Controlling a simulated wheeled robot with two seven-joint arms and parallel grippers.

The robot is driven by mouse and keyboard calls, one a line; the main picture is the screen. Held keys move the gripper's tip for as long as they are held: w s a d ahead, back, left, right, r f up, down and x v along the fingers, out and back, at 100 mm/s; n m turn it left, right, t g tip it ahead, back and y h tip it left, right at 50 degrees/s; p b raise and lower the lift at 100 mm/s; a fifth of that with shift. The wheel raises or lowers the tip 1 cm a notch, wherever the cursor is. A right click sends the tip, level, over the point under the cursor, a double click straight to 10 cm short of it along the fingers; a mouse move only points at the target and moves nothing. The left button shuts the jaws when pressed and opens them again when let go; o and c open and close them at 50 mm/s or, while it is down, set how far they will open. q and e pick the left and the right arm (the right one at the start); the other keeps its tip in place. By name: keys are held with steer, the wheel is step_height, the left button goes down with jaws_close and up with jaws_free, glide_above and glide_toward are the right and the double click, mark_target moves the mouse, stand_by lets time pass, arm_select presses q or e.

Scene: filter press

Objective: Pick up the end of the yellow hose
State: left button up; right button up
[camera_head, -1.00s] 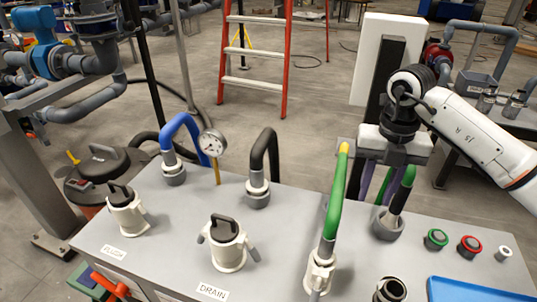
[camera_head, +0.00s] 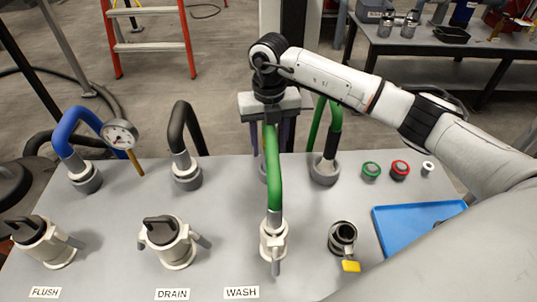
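No wholly yellow hose shows. A green hose (camera_head: 272,170) arches up from the white coupling (camera_head: 273,240) behind the WASH label; its top is at my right gripper. My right gripper (camera_head: 276,150) points down behind this hose. Its purple fingers show apart on either side of the hose, and the hose covers the gap and part of the fingers. I cannot tell whether it touches the hose. A second green hose (camera_head: 318,122) stands behind to the right in a grey socket (camera_head: 324,172). A yellow tag (camera_head: 351,266) hangs at an open dark port (camera_head: 343,236). My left gripper is out of view.
Blue hose (camera_head: 66,128), gauge (camera_head: 119,134) and black hose (camera_head: 178,125) stand on the left of the grey panel (camera_head: 215,215). Capped FLUSH (camera_head: 40,240) and DRAIN (camera_head: 168,240) ports are in front. Buttons (camera_head: 399,170) and a blue tray (camera_head: 400,225) lie right.

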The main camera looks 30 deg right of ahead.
steer(key=shift+f, duration=1.25)
steer(key=shift+w+r, duration=0.1)
jaws_close()
